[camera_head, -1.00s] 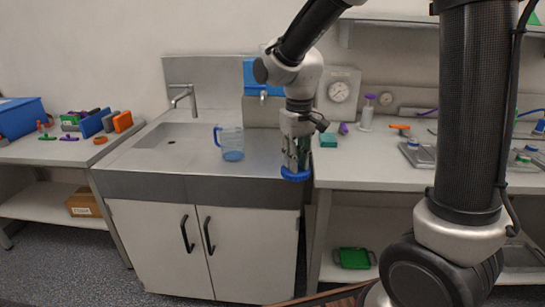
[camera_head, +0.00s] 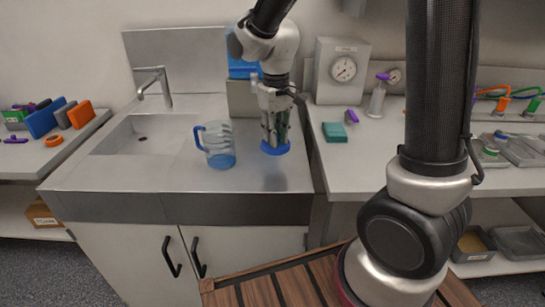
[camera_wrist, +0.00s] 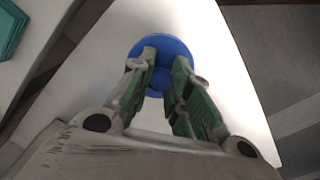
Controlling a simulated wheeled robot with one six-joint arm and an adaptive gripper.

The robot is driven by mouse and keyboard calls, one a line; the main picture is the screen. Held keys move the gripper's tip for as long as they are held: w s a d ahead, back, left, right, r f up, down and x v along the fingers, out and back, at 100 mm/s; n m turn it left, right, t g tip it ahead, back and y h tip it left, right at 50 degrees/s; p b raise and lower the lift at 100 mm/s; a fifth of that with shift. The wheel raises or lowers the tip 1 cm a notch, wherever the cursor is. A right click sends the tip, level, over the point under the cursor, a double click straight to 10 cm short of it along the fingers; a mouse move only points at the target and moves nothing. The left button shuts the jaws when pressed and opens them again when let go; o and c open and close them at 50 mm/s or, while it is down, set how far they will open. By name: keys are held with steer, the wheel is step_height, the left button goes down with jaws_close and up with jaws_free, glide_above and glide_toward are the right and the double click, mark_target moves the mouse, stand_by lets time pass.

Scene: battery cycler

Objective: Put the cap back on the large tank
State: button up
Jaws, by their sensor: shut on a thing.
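A round blue cap (camera_head: 275,149) is held in my gripper (camera_head: 274,134), above the right part of the steel sink counter. In the wrist view the blue cap (camera_wrist: 176,48) lies across the tips of my gripper's green-padded fingers (camera_wrist: 166,75), which are closed on it. I cannot tell how high the cap is above the counter. A blue tank (camera_head: 240,69) with a tap stands on a grey block behind my arm. My arm covers much of the tank, and its top opening cannot be made out.
A clear jug with a blue handle (camera_head: 216,146) stands just left of my gripper. The sink and faucet (camera_head: 152,82) are further left. A gauge box (camera_head: 341,70), a teal block (camera_head: 334,132) and a purple-topped bottle (camera_head: 376,100) are on the right bench.

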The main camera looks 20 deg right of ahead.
mark_target(276, 166)
step_height(276, 166, down, 8)
steer(key=shift+r, duration=0.15)
stand_by(0.4)
steer(key=o, duration=0.9)
